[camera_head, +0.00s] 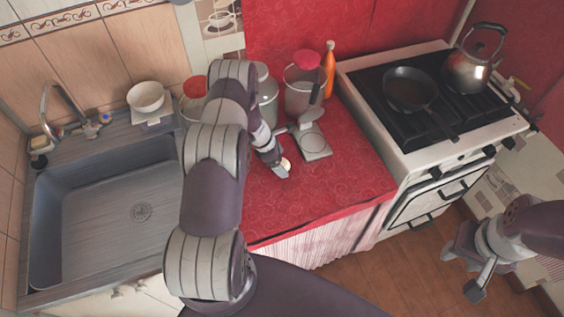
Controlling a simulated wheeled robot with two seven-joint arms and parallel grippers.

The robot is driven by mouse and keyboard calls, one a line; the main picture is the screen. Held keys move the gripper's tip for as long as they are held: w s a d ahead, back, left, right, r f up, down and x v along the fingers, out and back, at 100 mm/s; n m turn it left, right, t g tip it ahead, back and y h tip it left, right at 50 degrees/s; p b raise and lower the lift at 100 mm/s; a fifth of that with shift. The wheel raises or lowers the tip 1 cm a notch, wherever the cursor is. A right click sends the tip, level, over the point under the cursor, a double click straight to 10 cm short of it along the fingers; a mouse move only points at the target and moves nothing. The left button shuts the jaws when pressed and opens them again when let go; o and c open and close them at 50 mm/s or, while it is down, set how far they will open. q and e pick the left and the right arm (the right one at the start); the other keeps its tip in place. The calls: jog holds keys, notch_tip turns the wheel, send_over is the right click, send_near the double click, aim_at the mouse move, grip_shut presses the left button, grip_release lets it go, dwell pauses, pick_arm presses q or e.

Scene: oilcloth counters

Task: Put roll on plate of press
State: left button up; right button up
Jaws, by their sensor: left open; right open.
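The press (317,150) is a small grey metal device on the red counter, with a flat base plate and a round upper part tilted up at its back. A small pale beige piece, which looks like the roll (286,163), is at the fingertips of my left gripper (277,166). The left gripper is open, low over the counter, just left of the press. The fingers and arm hide part of the roll, so whether it touches the counter is unclear. My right gripper (463,273) is open and empty over the floor at the lower right.
Behind the press stand a jar with a red lid (302,88), a metal canister (266,97) and an orange bottle (329,66). The stove (400,140) with a pan (408,88) and kettle (472,65) is at right, the sink (110,215) at left. The front counter is clear.

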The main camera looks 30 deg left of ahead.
pick_arm(q)
jog(key=shift+f, duration=0.35)
jog(key=c, duration=1.2)
jog(key=shift+r, duration=0.15)
